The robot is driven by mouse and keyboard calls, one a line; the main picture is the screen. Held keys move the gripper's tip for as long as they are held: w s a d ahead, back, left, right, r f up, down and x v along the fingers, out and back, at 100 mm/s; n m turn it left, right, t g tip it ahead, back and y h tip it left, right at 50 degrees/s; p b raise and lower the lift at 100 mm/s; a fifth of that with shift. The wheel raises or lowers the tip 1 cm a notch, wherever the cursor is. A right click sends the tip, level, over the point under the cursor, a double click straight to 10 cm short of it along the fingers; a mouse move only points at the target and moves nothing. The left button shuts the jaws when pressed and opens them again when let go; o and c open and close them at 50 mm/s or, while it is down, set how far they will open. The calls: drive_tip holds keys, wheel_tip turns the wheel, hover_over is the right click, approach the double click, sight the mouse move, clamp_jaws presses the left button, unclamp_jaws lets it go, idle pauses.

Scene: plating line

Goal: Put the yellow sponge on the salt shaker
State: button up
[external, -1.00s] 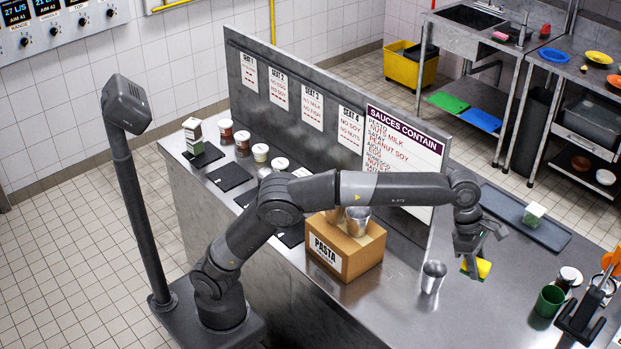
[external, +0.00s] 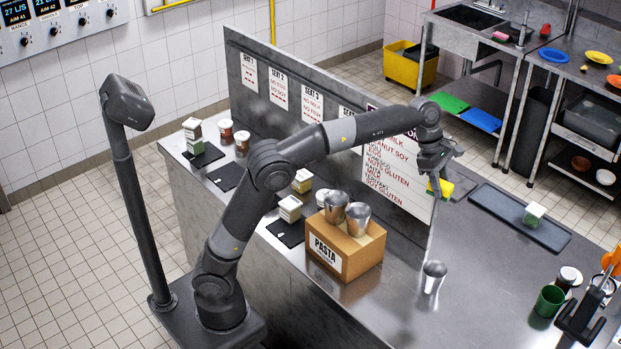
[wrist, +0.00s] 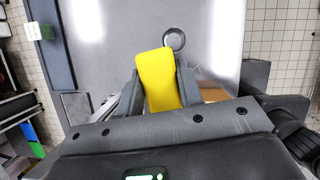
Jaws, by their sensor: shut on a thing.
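My gripper (external: 438,172) is shut on the yellow sponge (external: 440,188) and holds it raised above the counter, near the upright metal partition. In the wrist view the sponge (wrist: 157,72) sits between the two fingers of my gripper (wrist: 161,86), its far end sticking out past them. A small jar with a pale top (external: 569,276) stands at the right end of the counter beside a green cup. It may be the salt shaker, but it is too small to be sure. It is well apart from my gripper.
A dark tray (external: 500,211) with a green-and-white container lies at the back right. The partition (external: 245,75) rises close to my arm. The right-middle counter is clear.

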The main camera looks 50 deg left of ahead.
drive_tip(key=w+a, duration=0.2)
drive_tip(key=a, duration=2.6)
drive_tip(key=s+a+m, duration=0.1)
drive_tip(key=s+a, duration=0.6)
drive_tip(key=a, duration=0.4)
drive_tip(key=s+a+m, duration=0.1)
drive_tip(key=s+a, duration=0.5)
drive_tip(key=a, duration=0.6)
wheel_tip(320, 180, down, 11)
drive_tip(key=shift+g, duration=0.4)
drive_tip(key=a+f, duration=0.2)
drive_tip(key=a, duration=0.1)
drive_tip(key=a+f, duration=0.2)
drive_tip(key=a, duration=0.2)
drive_tip(key=a+f, duration=0.2)
drive_tip(key=a, duration=0.2)
drive_tip(key=shift+s+f, duration=0.3)
drive_tip(key=shift+f, duration=0.05)
drive_tip(key=shift+a+f, duration=0.35)
drive_tip(key=shift+a, duration=0.15)
drive_tip(key=shift+f, duration=1.9)
drive_tip(key=shift+f, duration=0.15)
